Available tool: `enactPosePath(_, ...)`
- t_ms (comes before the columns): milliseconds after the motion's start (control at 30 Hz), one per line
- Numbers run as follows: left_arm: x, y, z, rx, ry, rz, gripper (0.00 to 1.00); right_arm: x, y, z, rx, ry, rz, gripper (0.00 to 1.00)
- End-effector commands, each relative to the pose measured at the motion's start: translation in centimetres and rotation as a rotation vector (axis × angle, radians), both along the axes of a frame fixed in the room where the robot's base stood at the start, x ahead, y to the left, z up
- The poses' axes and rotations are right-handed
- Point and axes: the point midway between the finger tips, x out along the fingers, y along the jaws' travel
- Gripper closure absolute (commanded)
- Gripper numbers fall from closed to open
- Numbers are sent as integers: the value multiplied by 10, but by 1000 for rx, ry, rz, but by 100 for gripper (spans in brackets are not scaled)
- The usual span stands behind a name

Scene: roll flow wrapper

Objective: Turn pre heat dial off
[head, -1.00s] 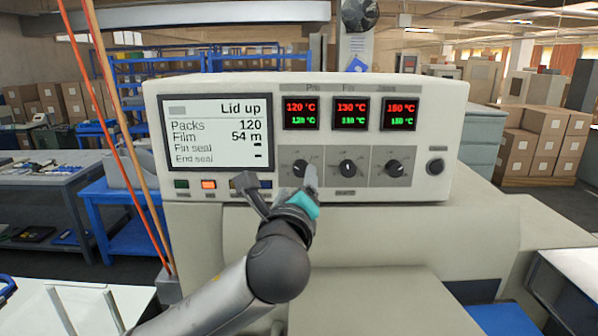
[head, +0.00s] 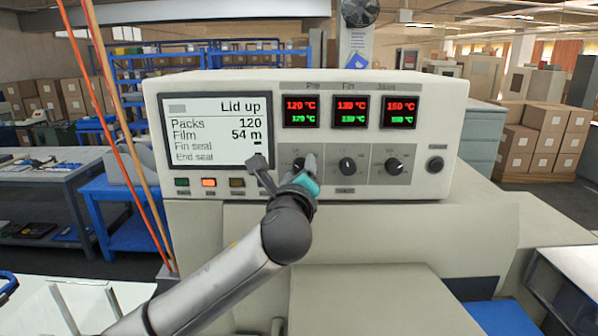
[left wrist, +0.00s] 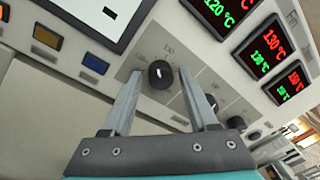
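The pre heat dial (head: 298,164) is the leftmost of three black knobs on the machine's control panel, below the left temperature display. My left gripper (head: 309,168) is in front of it and hides part of it. In the left wrist view the dial (left wrist: 161,74) appears between the two fingertips of my gripper (left wrist: 161,76). The fingers are apart, with a gap showing on each side of the knob. Its white pointer mark shows on the face, pointing roughly up in that view. My right gripper is not in view.
The fin dial (head: 347,167) and jaws dial (head: 393,166) sit to the right, with a black round button (head: 435,165) beyond. The "Lid up" screen (head: 216,131) is at left, with small coloured buttons (head: 208,182) below it. Orange and tan cords hang at left.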

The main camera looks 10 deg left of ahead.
Motion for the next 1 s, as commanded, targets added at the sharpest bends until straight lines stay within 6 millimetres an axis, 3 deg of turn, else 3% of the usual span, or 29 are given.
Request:
enactPosePath(67,0,0,0,0,0,0,51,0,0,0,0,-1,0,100)
enactPosePath(500,0,0,0,0,0,0,100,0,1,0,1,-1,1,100)
enactPosePath(1000,0,0,-1,-68,-13,0,100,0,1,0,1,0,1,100)
